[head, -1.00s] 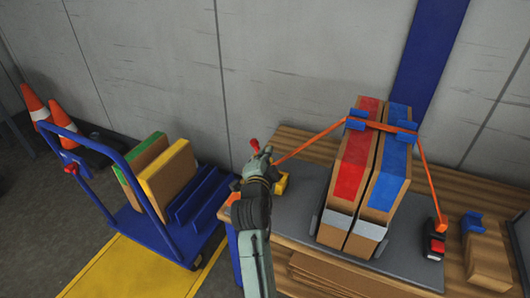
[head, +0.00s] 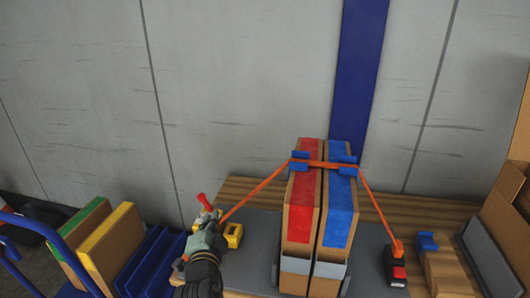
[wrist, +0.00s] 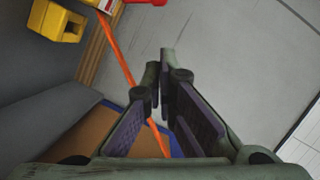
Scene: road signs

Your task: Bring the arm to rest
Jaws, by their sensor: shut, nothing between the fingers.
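My gripper (head: 208,218) is at the left end of the wooden bench in the head view, shut and empty. Its two fingers (wrist: 160,100) fill the middle of the wrist view with their tips together. A red handle (head: 204,201) shows just beyond it, and a yellow block (head: 233,235) sits just to its right. The yellow block also shows at the upper left of the wrist view (wrist: 60,20). An orange strap (head: 256,195) runs from near my gripper over two tall boxes; in the wrist view it passes behind the fingers (wrist: 122,62).
The boxes have a red top (head: 304,190) and a blue top (head: 340,212), with blue corner pieces under the strap. A red and black buckle (head: 396,270) is at the strap's right end. A blue cart (head: 20,245) with panels stands left. Cardboard (head: 508,225) stands right.

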